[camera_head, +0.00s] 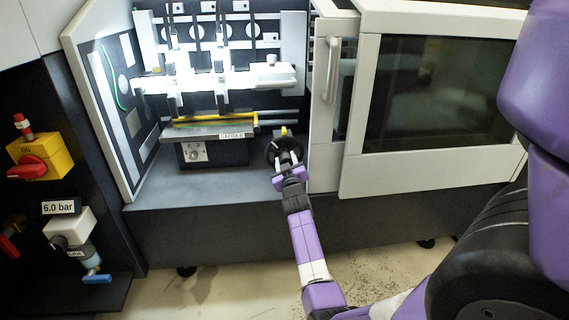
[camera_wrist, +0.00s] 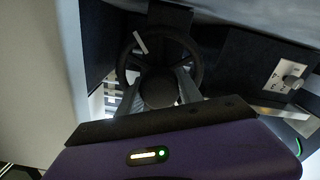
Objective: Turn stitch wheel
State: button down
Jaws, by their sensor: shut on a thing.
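The stitch wheel is a dark handwheel (camera_head: 271,152) at the right end of the machine's open bay, beside the sliding door. In the wrist view its black rim (camera_wrist: 121,68) fills the upper middle, with a white mark (camera_wrist: 140,42) at its upper left. My gripper (camera_head: 287,157) reaches up to the wheel from the front. In the wrist view the two fingers of my gripper (camera_wrist: 159,88) stand either side of a round dark part at the wheel's middle and are shut on it. The fingertips are partly hidden in shadow.
A numbered dial (camera_head: 195,152) sits left of the wheel, under the saddle (camera_head: 205,131). The light door frame (camera_head: 324,150) stands close on the right. A yellow switch box (camera_head: 40,156) and an air valve (camera_head: 73,226) are at the far left.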

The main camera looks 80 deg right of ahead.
jog(key=m, duration=0.4)
jog(key=shift+f, duration=0.1)
jog(key=shift+m, duration=1.9)
jog(key=c, duration=0.8)
grip_release()
